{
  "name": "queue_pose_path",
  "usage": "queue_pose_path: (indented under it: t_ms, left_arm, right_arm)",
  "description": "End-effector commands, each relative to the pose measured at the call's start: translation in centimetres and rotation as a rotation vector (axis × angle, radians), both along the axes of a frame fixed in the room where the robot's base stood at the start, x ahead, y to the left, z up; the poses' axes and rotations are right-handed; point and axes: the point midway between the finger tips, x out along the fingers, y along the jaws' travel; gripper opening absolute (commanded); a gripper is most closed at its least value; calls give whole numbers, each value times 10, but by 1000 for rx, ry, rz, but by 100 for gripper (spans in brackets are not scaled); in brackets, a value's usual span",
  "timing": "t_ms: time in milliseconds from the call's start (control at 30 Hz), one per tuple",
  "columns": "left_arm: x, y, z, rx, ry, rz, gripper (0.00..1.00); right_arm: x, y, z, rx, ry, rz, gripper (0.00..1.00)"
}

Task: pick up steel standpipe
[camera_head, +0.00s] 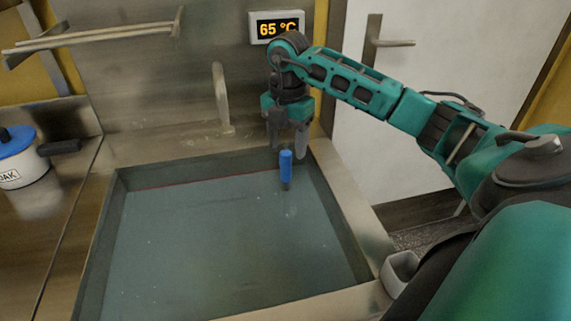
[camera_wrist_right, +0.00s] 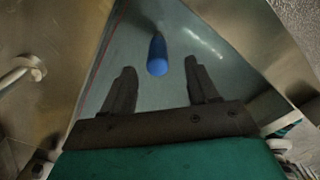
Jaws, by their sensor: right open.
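The steel standpipe (camera_head: 286,169) stands upright in the water near the back right of the sink; its blue top shows above the surface and its lower part is hidden under water. In the right wrist view the blue top (camera_wrist_right: 157,58) lies ahead of the fingertips, roughly between them. My right gripper (camera_head: 287,148) points down just above and behind the standpipe; its two fingers (camera_wrist_right: 160,78) are apart with nothing between them. My left gripper is not in view.
The water-filled steel sink (camera_head: 354,225) has raised rims. A faucet (camera_head: 222,98) rises at the back wall, left of my right gripper. A temperature display (camera_head: 277,27) reads 65 °C. A white pot with a blue lid (camera_head: 14,141) stands on the left counter.

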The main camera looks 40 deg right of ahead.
Motion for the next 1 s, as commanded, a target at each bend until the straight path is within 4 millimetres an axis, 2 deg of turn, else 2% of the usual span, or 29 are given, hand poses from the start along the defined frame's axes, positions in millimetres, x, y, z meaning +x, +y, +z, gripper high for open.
queue_pose_path:
  t_ms: [100, 367, 600, 867, 1000]
  left_arm:
    - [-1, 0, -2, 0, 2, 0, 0]
    - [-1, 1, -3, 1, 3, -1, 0]
    - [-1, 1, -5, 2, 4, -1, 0]
    - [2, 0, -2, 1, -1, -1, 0]
    - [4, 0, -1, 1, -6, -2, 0]
  right_arm:
    - [0, 0, -15, 2, 2, 0, 59]
    - [0, 1, -32, 1, 2, -1, 59]
    - [1, 3, -67, 1, 2, -1, 59]
    - [2, 3, -71, 0, -1, 0, 59]
    - [2, 3, -71, 0, -1, 0, 47]
